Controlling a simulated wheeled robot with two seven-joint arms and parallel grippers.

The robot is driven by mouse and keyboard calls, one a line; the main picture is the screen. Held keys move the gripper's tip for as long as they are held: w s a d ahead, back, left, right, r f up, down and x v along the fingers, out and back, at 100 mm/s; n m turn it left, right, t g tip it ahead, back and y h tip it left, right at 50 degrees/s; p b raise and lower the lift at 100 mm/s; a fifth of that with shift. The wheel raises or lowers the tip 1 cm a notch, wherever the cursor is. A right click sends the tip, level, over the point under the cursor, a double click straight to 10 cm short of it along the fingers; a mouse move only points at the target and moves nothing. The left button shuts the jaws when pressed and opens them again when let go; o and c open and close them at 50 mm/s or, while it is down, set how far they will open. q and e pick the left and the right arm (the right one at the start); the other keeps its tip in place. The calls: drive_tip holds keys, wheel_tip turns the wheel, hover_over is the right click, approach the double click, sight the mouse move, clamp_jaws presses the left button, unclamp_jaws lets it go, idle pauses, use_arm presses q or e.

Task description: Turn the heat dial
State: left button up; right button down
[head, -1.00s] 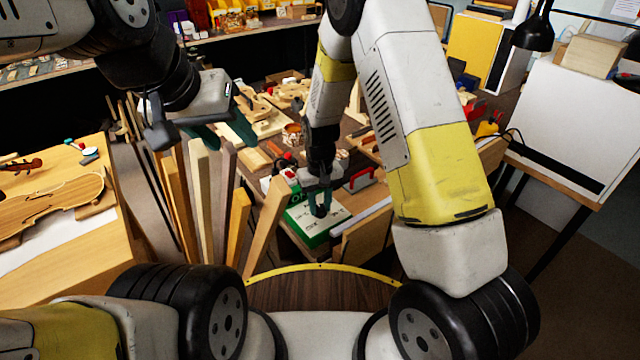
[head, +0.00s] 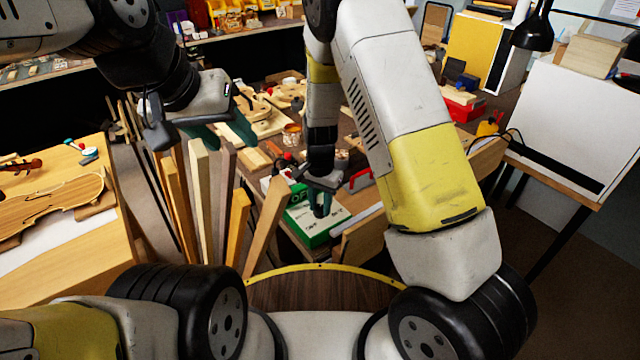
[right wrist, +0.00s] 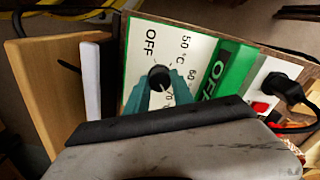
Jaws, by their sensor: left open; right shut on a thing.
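The heat dial (right wrist: 158,76) is a round black knob with a pale pointer line, on the white face of a green-and-white control box (head: 336,216). The face is marked OFF, 50 °C, 60 and 70. The pointer's exact reading is hard to tell. My right gripper (head: 322,208) reaches down over the box. In the right wrist view its teal fingers (right wrist: 160,92) are shut on the dial, one on each side. In the head view the dial is hidden by the fingers. My left gripper (head: 222,134) is open and empty, above upright wood strips at the left.
Upright wood strips (head: 240,225) stand left of the box. A violin body (head: 50,205) lies on the left bench. A black plug (right wrist: 283,87) and red switch (right wrist: 260,107) are on the box's panel. A wood board (right wrist: 45,85) stands beside the box.

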sight(320, 207)
drive_tip(key=shift+w+m, duration=0.1)
drive_tip(key=shift+m, duration=0.4)
drive_tip(key=c, duration=1.1)
unclamp_jaws()
drive_tip(key=shift+r, duration=0.1)
wheel_tip(320, 207, up, 8)
drive_tip(key=shift+f, duration=0.15)
